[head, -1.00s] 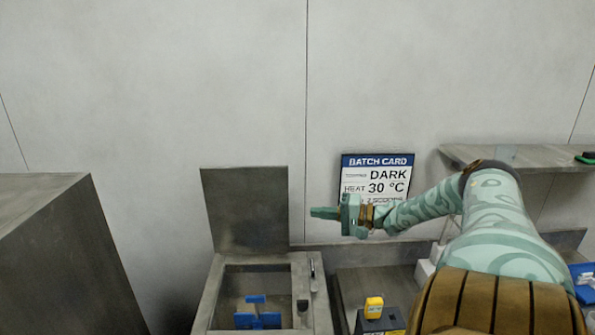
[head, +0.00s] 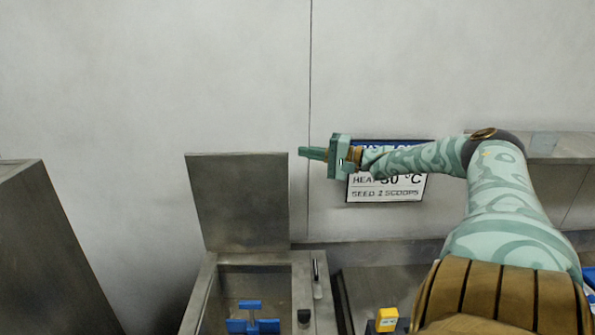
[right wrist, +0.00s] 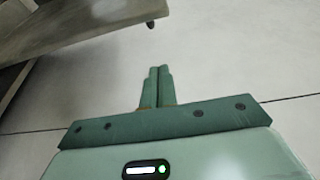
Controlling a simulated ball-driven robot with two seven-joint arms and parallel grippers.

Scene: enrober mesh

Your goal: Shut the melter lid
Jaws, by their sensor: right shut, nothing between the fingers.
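The melter (head: 205,291) is a grey metal box at the lower middle of the head view. Its square lid (head: 240,203) stands open, nearly upright at the back edge. Inside the opening is a blue paddle-like part (head: 251,322). My right gripper (head: 303,153) is shut and empty, pointing left, just off the lid's upper right corner in the picture; I cannot tell how far in depth. In the right wrist view its closed fingers (right wrist: 157,86) show, with a grey metal panel at upper left that may be the lid. My left gripper is not in view.
A batch card (head: 388,189) on the back wall is partly covered by my right arm. A handle-like lever (head: 316,276) and a dark knob (head: 304,316) sit on the melter's right side. A yellow-topped item (head: 387,318) stands right of it. A grey cabinet (head: 50,260) is at left.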

